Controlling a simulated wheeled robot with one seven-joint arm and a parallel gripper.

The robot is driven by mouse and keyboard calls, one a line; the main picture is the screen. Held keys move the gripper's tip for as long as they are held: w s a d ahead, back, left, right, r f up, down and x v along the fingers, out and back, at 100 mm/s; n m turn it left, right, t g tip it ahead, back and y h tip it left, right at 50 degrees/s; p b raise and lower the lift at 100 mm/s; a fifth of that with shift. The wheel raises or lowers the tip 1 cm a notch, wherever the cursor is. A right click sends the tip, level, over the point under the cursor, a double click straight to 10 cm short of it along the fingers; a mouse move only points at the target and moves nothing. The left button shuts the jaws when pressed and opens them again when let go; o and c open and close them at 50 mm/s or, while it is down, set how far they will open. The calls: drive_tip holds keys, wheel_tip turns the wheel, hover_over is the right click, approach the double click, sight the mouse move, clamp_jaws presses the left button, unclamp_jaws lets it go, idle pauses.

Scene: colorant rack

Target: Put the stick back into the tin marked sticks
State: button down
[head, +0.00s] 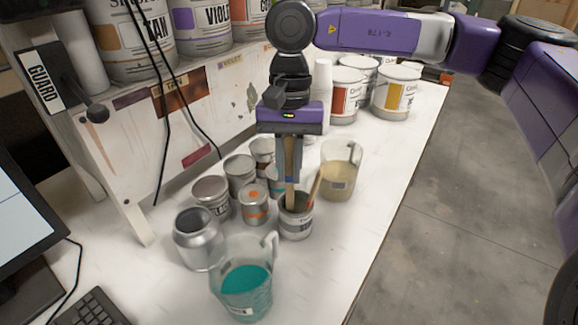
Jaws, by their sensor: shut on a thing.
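My gripper (289,178) points down in the middle of the head view, shut on a light wooden stick (290,200). The stick stands about upright between the fingers. Its lower end reaches the mouth of a small open tin (296,224) with a label too small to read for sure. Whether the stick's tip is inside the tin or just in front of its mouth, I cannot tell. Another stick, brownish-orange (315,190), leans out of the same tin to the right.
A jug of beige liquid (341,172) stands right of the tin. A jug of teal liquid (242,283) and a metal can (198,240) stand in front. Several small tins, including one with an orange dot (254,204), crowd the left. The bench's right strip is clear.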

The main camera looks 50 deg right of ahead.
sight(289, 182)
drive_tip(key=shift+w+d+f+b, duration=0.1)
drive_tip(key=shift+d+f+b, duration=0.05)
drive_tip(key=shift+f+b, duration=0.85)
drive_tip(key=shift+w+d+f+b, duration=0.1)
drive_tip(key=shift+f+b, duration=0.65)
drive_tip(key=shift+f, duration=0.4)
drive_tip(key=shift+w+d+f+b, duration=0.1)
drive_tip(key=shift+d+f+b, duration=0.05)
drive_tip(key=shift+f+b, duration=0.85)
drive_tip(key=c, duration=1.3)
unclamp_jaws()
drive_tip(key=shift+w+d+r+b, duration=0.1)
drive_tip(key=shift+d+r, duration=0.1)
drive_tip(key=shift+r, duration=1.05)
drive_tip(key=shift+w+d+r+b, duration=0.15)
drive_tip(key=shift+d+r, duration=0.1)
drive_tip(key=shift+r, duration=1.05)
drive_tip(key=shift+w+d+r+b, duration=0.1)
drive_tip(key=shift+d+r, duration=0.1)
drive_tip(key=shift+r, duration=1.05)
drive_tip(key=shift+s+a, duration=0.1)
